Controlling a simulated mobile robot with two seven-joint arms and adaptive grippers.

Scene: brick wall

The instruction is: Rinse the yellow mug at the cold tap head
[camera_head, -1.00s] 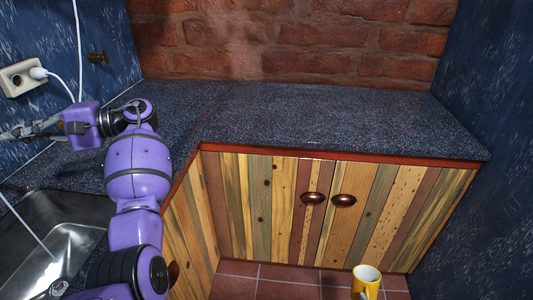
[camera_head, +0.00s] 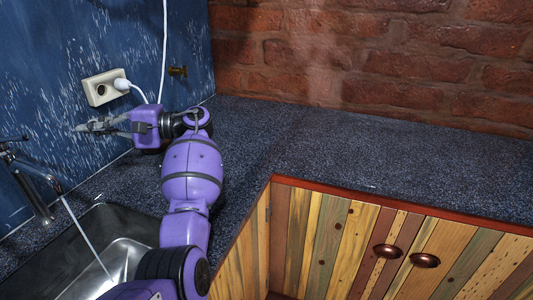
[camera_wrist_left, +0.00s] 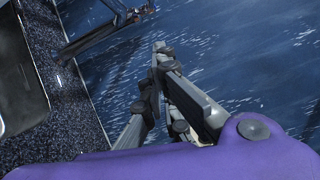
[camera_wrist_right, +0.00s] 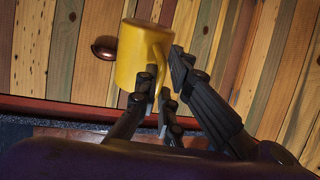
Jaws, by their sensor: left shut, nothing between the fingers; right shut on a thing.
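The yellow mug (camera_wrist_right: 138,58) shows only in the right wrist view, in front of the wooden cupboard doors. My right gripper (camera_wrist_right: 162,80) is shut on the mug's handle. My left gripper (camera_head: 88,126) is shut and empty, over the counter at the blue wall in the head view; its fingers (camera_wrist_left: 160,60) also show in the left wrist view. The tap (camera_head: 30,182) stands at the left edge of the head view, with a thin stream of water running into the sink. The tap also shows in the left wrist view (camera_wrist_left: 105,32). Which head is cold cannot be told.
The steel sink (camera_head: 122,222) is at the lower left, partly behind my left arm. A wall socket (camera_head: 101,88) with a white plug and cord is above the left gripper. The dark counter (camera_head: 350,150) along the brick wall is clear.

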